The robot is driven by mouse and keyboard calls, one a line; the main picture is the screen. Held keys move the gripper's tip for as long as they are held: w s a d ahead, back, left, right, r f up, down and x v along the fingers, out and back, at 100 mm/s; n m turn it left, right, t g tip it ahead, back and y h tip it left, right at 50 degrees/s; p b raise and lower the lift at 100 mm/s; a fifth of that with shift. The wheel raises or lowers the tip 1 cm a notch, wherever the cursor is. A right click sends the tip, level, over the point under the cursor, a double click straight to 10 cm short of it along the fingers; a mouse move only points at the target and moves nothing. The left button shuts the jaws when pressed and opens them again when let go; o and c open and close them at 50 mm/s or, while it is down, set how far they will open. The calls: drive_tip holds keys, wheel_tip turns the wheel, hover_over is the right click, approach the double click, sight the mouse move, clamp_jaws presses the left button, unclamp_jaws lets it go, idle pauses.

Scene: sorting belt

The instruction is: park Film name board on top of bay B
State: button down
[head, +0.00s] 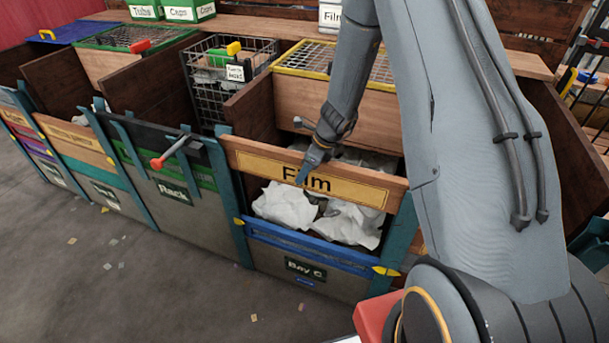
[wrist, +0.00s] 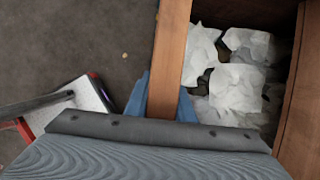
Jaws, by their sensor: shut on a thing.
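The Film name board (head: 262,168) is a wooden board with a yellow plate reading "Film". It spans the front of Bay C (head: 330,283), above a blue board and crumpled white film, slightly tilted in the picture. My gripper (head: 304,172) is shut on the board's top edge near its middle. In the wrist view the board (wrist: 173,50) runs up from between the blue fingers (wrist: 165,100). I cannot tell whether it still rests in the posts. A front further left has a small sign (head: 105,192) that may read Bay B, but it is too small to be sure.
The front beside Bay C has a sign like "Rack" (head: 172,188) and a red-tipped lever (head: 160,162). Teal posts (head: 240,200) stand between the bays. A wire basket (head: 228,85) and mesh-topped boxes stand behind. Grey floor (head: 90,270) in front is free apart from scraps.

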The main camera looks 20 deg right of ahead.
wheel_tip(320, 180, up, 16)
drive_tip(key=p, duration=1.2)
drive_tip(key=shift+w, duration=0.1)
drive_tip(key=shift+r, duration=0.5)
